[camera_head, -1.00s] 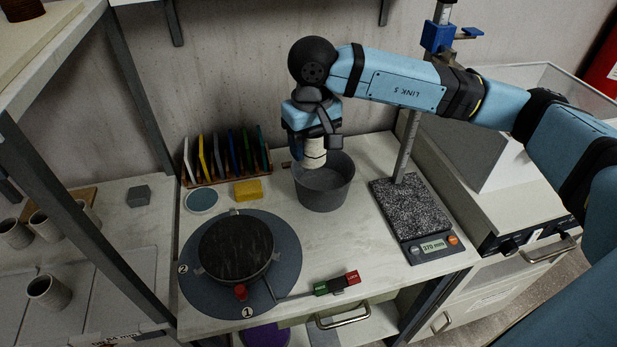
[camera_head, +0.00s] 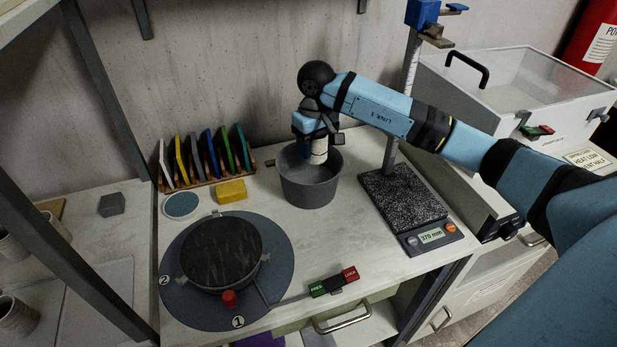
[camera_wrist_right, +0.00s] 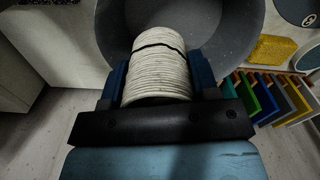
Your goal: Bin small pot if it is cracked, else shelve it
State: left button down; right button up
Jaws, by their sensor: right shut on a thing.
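My right gripper (camera_head: 317,138) is shut on a small pale ribbed pot (camera_head: 319,151). It holds the pot over the open mouth of a grey bucket (camera_head: 309,192); whether the pot's lower end is below the rim I cannot tell. In the right wrist view, the pot (camera_wrist_right: 157,75) sits between the two blue fingers, and a dark jagged line like a crack runs across its wall. The bucket (camera_wrist_right: 228,45) shows around and beyond it. My left gripper is not in view.
A turntable (camera_head: 222,252), a yellow sponge (camera_head: 231,191) and a rack of coloured tiles (camera_head: 207,160) are left of the bucket. A height gauge with a speckled base (camera_head: 402,195) stands close on the right. More pots (camera_head: 17,316) are at far left.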

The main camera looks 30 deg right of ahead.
jog(key=shift+f, duration=1.1)
jog(key=o, duration=1.1)
notch_tip(320, 180, up, 14)
jog(key=shift+f+b, duration=0.1)
jog(key=shift+b, duration=0.2)
jog(key=shift+s, duration=0.1)
